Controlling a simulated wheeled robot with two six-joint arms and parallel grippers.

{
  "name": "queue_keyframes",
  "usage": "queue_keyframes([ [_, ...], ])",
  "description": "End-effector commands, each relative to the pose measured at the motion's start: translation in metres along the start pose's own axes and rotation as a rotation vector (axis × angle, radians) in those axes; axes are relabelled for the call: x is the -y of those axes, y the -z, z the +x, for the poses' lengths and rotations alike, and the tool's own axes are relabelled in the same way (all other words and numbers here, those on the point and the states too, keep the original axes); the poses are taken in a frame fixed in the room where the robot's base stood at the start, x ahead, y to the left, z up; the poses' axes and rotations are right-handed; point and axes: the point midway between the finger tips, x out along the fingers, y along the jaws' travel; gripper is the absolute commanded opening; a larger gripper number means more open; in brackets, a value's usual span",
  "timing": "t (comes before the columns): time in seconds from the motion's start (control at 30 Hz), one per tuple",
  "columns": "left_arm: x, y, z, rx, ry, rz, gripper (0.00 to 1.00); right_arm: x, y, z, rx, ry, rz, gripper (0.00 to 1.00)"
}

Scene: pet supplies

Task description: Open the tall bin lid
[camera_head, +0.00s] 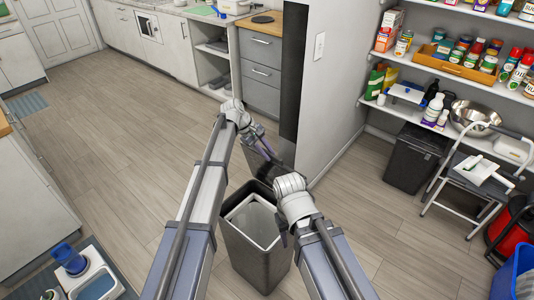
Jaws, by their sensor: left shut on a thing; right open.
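The tall dark grey bin (247,255) stands on the wood floor in front of me. Its top is uncovered, and a pale inside shows. Its dark lid (282,172) is tilted up at the back of the bin, partly hidden by my arms. My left gripper (268,153) is above the back of the bin, shut on the lid's edge; the exact contact is small and hard to see. My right gripper (284,236) is open and empty beside the bin's right rim, pointing down.
A white wall end (330,90) stands close behind the bin. A shorter dark bin (415,157) and a grey step stool (472,180) stand at right under loaded shelves (465,75). Open floor (110,150) lies to the left.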

Motion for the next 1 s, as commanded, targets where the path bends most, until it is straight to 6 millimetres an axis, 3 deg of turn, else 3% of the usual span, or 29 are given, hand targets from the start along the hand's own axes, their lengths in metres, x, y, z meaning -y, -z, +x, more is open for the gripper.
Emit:
queue_keyframes([
  [0.27,-0.001,0.000,0.000,0.001,-0.002,0.001,0.47,0.000,0.000,0.000,0.000,0.000,0.000,0.50],
  [0.67,-0.001,-0.001,-0.007,0.000,-0.001,0.000,0.47,-0.001,0.000,-0.006,0.000,0.000,0.000,0.50],
  [1.0,-0.002,-0.002,-0.048,0.000,-0.002,-0.001,0.47,-0.004,-0.003,-0.043,0.000,0.000,0.000,0.50],
])
